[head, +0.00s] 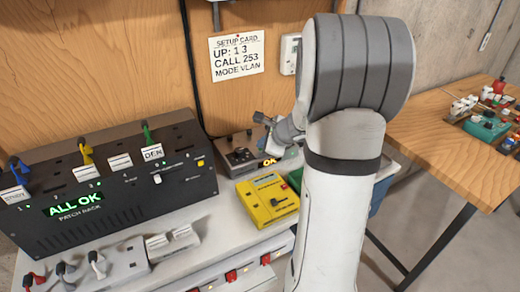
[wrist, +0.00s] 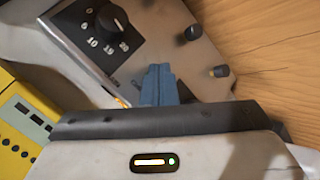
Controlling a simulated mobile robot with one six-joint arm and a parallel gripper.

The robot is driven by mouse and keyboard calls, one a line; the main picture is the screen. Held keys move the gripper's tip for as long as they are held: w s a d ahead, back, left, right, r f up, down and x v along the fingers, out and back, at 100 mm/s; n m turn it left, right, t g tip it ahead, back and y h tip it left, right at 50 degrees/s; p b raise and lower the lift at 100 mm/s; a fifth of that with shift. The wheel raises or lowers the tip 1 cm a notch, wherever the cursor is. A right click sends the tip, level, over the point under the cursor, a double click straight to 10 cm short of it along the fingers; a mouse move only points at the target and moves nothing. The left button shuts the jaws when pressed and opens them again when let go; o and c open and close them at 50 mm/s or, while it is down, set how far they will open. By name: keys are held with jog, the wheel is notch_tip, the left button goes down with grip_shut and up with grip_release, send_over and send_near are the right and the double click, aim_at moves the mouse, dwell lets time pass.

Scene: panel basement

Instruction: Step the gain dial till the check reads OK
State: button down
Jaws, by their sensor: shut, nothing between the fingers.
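The grey gain box (head: 228,146) stands at the back of the white bench, right of the patch rack. Its small display (head: 270,162) reads OK in amber; in the wrist view only a lit sliver of it shows. The black gain dial (wrist: 112,19) sits on a dark plate with numbers around it in the wrist view. I cannot tell its exact setting. My gripper (wrist: 158,72) is shut and empty, its blue fingers over the box's face, below and right of the dial and apart from it. In the head view my arm partly hides the box.
The patch rack (head: 110,185) shows ALL OK in green. A setup card (head: 237,57) hangs on the wooden wall. A yellow meter (head: 268,200) lies in front of the gain box. A power strip (head: 120,262) lies front left. A wooden table (head: 450,130) stands at right.

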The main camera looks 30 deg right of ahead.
dwell(0.4)
jog(key=shift+r+p, duration=0.55)
jog(key=shift+r, duration=0.2)
jog(key=shift+r, duration=0.1)
notch_tip(320, 180, up, 5)
jog(key=p, duration=0.4)
dwell(0.6)
